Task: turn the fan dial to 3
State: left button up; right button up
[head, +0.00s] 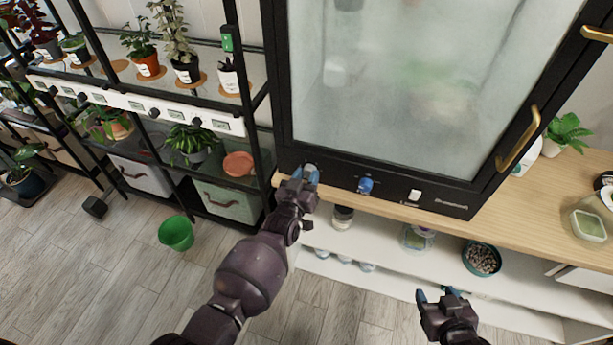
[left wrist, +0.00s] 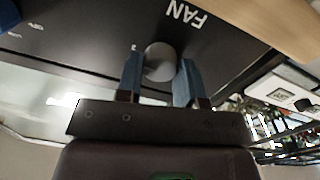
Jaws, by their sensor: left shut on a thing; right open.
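The fan dial (left wrist: 159,62) is a round grey knob on the black front panel of the glass cabinet, beside the white word FAN in the left wrist view. My left gripper (left wrist: 160,80) has its two blue fingertips on either side of the dial, shut on it. In the head view my left gripper (head: 306,175) reaches the panel's lower left, where the dial (head: 311,167) is partly hidden by the fingers. A pointer mark on the dial cannot be made out. My right gripper (head: 436,297) is open and empty, low in front of the shelves.
A blue knob (head: 365,185) and a white switch (head: 414,195) sit further right on the panel. The glass cabinet (head: 400,90) stands on a wooden counter (head: 520,215). A plant rack (head: 245,110) stands close on the left. A green bucket (head: 176,233) is on the floor.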

pick_arm(q)
jog(key=o, duration=0.9)
pick_arm(e)
jog(key=shift+w+a+r, duration=0.1)
jog(key=shift+w+r, duration=0.35)
jog(key=shift+w, duration=0.15)
pick_arm(q)
jog(key=shift+s, duration=0.1)
jog(key=shift+p+v, duration=0.6)
jog(key=shift+v, duration=4.7)
pick_arm(e)
jog(key=shift+w+r, duration=0.1)
jog(key=shift+r, duration=0.65)
jog(key=shift+f, duration=0.1)
